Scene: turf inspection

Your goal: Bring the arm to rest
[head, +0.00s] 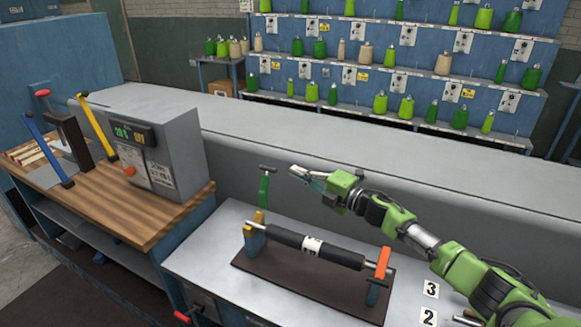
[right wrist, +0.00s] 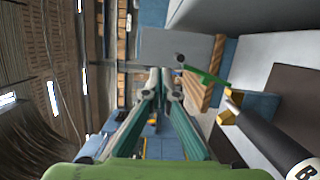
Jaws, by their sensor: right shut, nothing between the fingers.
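My green right arm comes in from the lower right of the head view. Its gripper (head: 300,173) is held in the air above the far side of the metal bench, pointing left. It is shut and empty. In the right wrist view its two teal fingers (right wrist: 161,80) meet at the tips with nothing between them. A green T-handled tool (head: 264,185) stands upright just left of the fingertips, apart from them; it also shows in the wrist view (right wrist: 205,75). My left gripper is in neither view.
A black roller (head: 300,247) labelled B lies on supports with yellow and orange ends on a brown mat (head: 285,284). A grey box with a display (head: 155,150) stands on the wooden bench at left. Blue shelves with green bottles stand behind the long grey counter (head: 400,170).

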